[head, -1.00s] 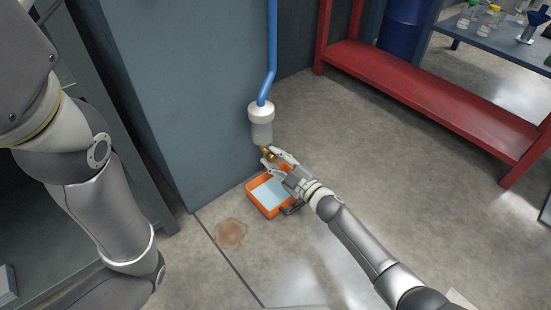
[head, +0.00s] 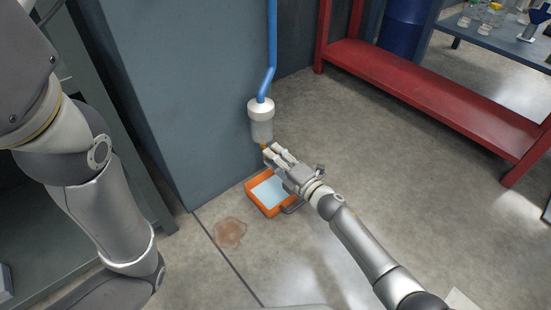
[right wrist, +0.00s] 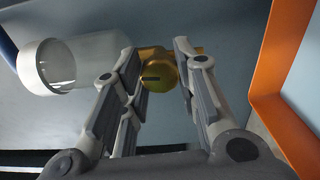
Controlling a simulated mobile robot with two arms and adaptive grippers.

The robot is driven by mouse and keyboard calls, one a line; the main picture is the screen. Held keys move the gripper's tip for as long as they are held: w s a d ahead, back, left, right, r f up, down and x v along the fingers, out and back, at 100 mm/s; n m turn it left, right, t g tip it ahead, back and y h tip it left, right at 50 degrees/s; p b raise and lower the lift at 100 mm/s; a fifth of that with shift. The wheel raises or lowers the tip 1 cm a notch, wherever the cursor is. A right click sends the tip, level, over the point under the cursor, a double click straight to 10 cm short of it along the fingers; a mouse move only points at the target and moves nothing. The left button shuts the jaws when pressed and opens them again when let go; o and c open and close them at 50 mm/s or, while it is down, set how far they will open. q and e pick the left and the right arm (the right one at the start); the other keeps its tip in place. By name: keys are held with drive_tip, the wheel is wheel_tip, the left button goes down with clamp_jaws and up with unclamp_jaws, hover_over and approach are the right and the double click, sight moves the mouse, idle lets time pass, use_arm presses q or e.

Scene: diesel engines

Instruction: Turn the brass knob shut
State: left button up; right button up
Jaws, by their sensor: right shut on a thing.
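The brass knob (right wrist: 157,72) sits under a clear filter bowl with a white cap (head: 261,110). In the right wrist view the bowl (right wrist: 85,65) lies to the left of the knob. My right gripper (right wrist: 158,70) is shut on the knob, with its fingers on either side of it. In the head view my right gripper (head: 270,153) hides most of the knob; only a little brass (head: 264,146) shows. My left arm shows at the left, but its gripper is out of view.
An orange tray (head: 266,210) with pale blue liquid stands on the floor just below my right gripper. A brown stain (head: 230,233) lies left of it. A blue pipe (head: 272,50) runs up from the filter beside a grey block. A red bench (head: 430,100) stands at the right.

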drive_tip(key=shift+a+f+n, duration=0.1)
drive_tip(key=shift+n, duration=0.5)
drive_tip(key=shift+s, duration=0.1)
drive_tip(key=o, duration=1.1)
drive_tip(key=shift+c, duration=0.2)
drive_tip(key=v, duration=1.2)
